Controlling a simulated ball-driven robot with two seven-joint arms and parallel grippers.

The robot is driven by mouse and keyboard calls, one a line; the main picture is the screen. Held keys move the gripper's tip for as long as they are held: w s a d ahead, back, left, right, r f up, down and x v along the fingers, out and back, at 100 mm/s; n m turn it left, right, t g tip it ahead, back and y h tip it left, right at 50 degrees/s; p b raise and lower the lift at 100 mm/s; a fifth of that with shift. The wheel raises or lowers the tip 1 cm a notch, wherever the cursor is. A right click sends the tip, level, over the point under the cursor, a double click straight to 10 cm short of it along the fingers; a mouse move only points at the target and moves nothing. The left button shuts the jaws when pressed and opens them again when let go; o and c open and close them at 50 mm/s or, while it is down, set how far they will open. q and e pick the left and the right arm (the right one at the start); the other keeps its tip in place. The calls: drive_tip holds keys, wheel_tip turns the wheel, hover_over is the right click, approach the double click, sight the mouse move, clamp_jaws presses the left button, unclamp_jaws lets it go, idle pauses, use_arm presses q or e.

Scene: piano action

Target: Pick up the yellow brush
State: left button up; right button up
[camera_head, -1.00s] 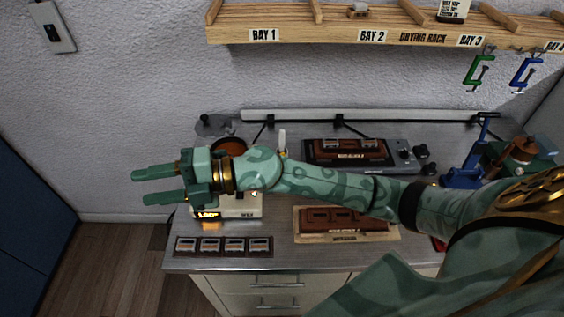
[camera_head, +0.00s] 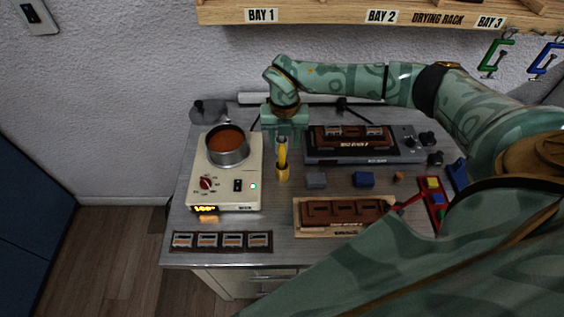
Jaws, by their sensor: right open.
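The yellow brush (camera_head: 282,153) stands upright in a small yellow holder (camera_head: 282,174) on the metal bench, right of the hot plate. My right gripper (camera_head: 284,138) points down at the brush's upper end, with one finger to each side of it in the picture. The jaws are open. I cannot tell whether the brush is between the fingers or in front of them. My left gripper is not in view.
A cream hot plate (camera_head: 222,185) carries a pot (camera_head: 228,147) of brown liquid, close to the brush's left. A grey machine (camera_head: 365,156) is at right. A wooden tray (camera_head: 343,232) and small blocks lie in front. A drying rack (camera_head: 350,17) hangs above.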

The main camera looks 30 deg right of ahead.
sight(282, 162)
drive_tip(key=f, duration=0.6)
drive_tip(key=shift+w+a+f, duration=0.15)
drive_tip(key=shift+a+f, duration=0.15)
drive_tip(key=shift+f, duration=0.05)
clamp_jaws()
